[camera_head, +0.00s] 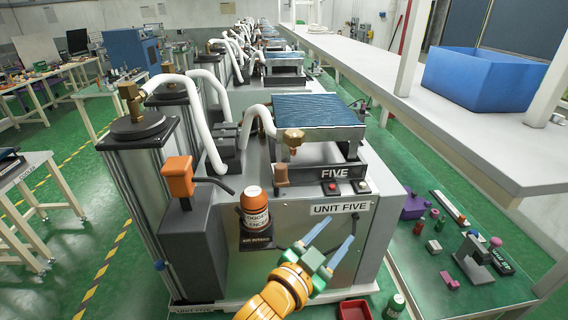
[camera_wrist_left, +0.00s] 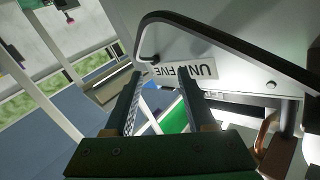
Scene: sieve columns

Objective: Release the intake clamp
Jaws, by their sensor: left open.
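Unit five (camera_head: 290,235) is a grey cabinet with a "UNIT FIVE" label (camera_head: 340,208). Candidates are an orange block with a dark lever (camera_head: 179,177) at the left and a brown knob (camera_head: 281,174) beside the "FIVE" plate. My left gripper (camera_head: 339,231) is open and empty in front of the cabinet, below the label. In the left wrist view, its two fingers (camera_wrist_left: 161,78) stand apart before the upside-down label (camera_wrist_left: 200,70). My right gripper is not in view.
A blue-topped sieve deck (camera_head: 318,110) and brass fitting (camera_head: 292,138) sit above. A dark curved rail (camera_wrist_left: 230,38) crosses close by in the wrist view. A green bench (camera_head: 435,262) with small parts is at right.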

